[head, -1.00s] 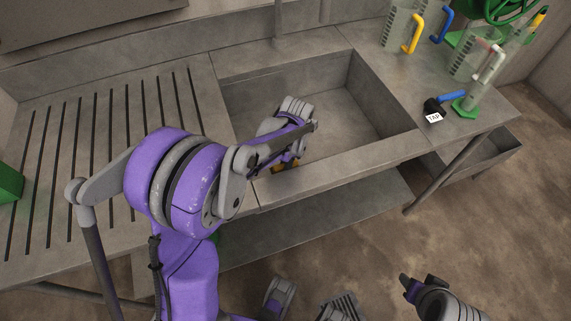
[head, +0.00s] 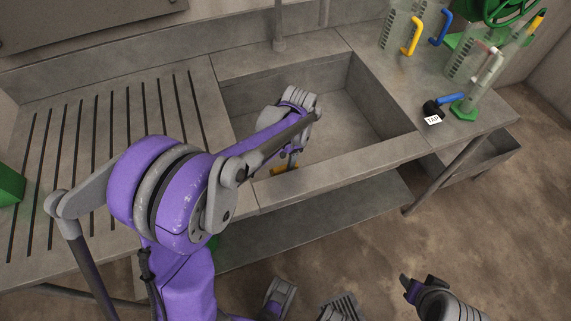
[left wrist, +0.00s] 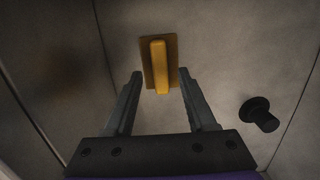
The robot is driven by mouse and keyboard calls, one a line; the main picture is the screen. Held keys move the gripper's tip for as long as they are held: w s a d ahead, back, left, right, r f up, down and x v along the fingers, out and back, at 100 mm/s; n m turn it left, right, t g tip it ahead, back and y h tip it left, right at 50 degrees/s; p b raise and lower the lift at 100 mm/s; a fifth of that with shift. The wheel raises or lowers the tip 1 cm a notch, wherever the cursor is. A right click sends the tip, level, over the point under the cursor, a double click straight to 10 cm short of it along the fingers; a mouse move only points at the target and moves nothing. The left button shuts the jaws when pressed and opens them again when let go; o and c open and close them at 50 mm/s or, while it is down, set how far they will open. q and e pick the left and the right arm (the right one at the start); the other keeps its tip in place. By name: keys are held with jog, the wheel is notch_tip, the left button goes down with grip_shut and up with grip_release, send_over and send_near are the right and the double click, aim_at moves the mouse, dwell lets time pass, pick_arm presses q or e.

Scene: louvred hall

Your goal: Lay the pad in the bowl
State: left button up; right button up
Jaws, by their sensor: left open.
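The pad (left wrist: 159,64) is a flat orange-brown plate with a raised yellow bar handle. It lies flat on the grey floor of the sink bowl (head: 362,98). In the head view a bit of the yellow pad (head: 279,170) shows near the bowl's front wall; my arm hides part of it. My left gripper (head: 292,162) reaches down into the bowl beside the pad, mostly hidden behind my forearm. In the left wrist view the left gripper (left wrist: 159,82) is open, its fingers apart on either side of the handle's near end, with nothing between them.
A dark round knob-like piece (left wrist: 260,113) is right of the pad. A slatted drainboard (head: 65,170) is left of the bowl. A grey shelf (head: 315,212) runs below.

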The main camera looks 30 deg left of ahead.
pick_arm(q)
notch_tip(320, 180, up, 8)
jog(key=shift+w+d+p, duration=0.35)
jog(key=shift+p, duration=0.05)
